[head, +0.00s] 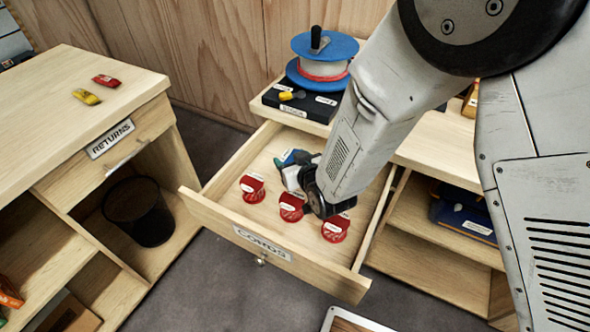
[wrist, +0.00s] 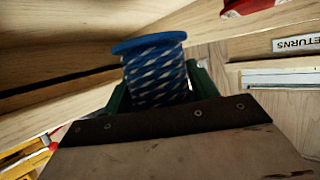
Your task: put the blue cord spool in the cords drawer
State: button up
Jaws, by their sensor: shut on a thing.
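The blue cord spool (wrist: 157,72), with blue and white patterned cord and a blue flange, is between the green fingers of my gripper (wrist: 160,88) in the wrist view. My gripper (head: 293,172) is shut on it. In the head view only a bit of the blue spool (head: 290,156) shows past my wrist. The cords drawer (head: 225,223), a pale wooden drawer labelled CORDS, is pulled open. My gripper and the spool are over or inside its back part; whether the spool touches the drawer floor cannot be told.
A large blue-flanged reel (head: 325,62) sits on a black box behind the drawer.

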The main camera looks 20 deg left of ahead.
jog(key=shift+f, duration=2.05)
jog(key=shift+f, duration=0.1)
jog(key=shift+f, duration=0.55)
jog(key=o, duration=1)
jog(key=shift+r, duration=0.1)
jog(key=shift+r, duration=0.3)
jog(key=v, duration=1.2)
jog(key=shift+r, duration=0.3)
